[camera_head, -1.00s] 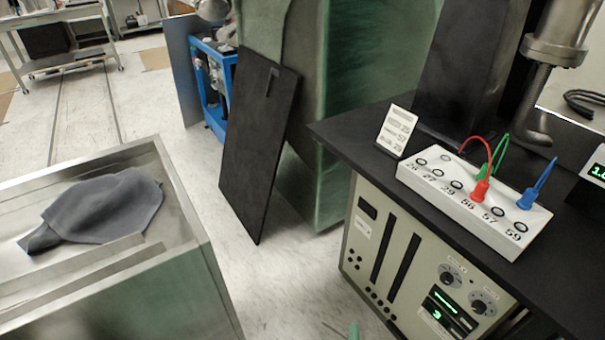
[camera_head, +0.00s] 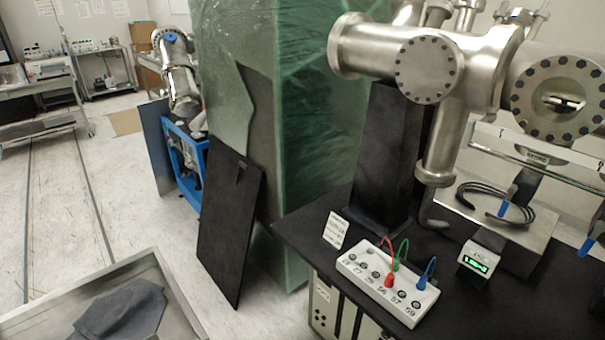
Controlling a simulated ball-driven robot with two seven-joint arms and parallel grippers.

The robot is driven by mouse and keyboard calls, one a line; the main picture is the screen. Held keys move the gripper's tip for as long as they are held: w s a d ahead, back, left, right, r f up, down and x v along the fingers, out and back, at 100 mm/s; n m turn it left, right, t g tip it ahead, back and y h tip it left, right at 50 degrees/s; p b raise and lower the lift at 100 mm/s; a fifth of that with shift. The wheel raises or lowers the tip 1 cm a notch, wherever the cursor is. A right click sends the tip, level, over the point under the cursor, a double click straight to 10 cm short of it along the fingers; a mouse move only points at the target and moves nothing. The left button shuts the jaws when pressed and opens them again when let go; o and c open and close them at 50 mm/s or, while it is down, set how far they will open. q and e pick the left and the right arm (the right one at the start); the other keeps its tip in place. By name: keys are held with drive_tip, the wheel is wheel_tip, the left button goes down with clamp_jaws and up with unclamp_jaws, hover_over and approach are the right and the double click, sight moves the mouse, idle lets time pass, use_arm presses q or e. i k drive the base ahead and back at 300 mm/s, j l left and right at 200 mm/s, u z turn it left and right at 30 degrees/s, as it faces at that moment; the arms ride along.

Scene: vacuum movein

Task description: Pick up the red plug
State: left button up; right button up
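The red plug (camera_head: 389,281) stands upright in the white socket box (camera_head: 372,274), near its middle, with a red cable arching up from it. The box has a row of numbered round sockets and sits on the black table top (camera_head: 318,236). A green plug (camera_head: 397,264) is just behind the red one, and a blue plug (camera_head: 423,281) is to its right. Neither of my grippers shows in the head view.
A small card (camera_head: 335,230) stands left of the box, and a small green-lit display (camera_head: 478,260) stands right of it. Steel vacuum pipework (camera_head: 427,70) hangs above the table's back. A metal cart with a grey cloth (camera_head: 122,312) is at lower left.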

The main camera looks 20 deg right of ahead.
sight(388, 282)
drive_tip(key=l+z, duration=0.15)
drive_tip(key=z, duration=1.05)
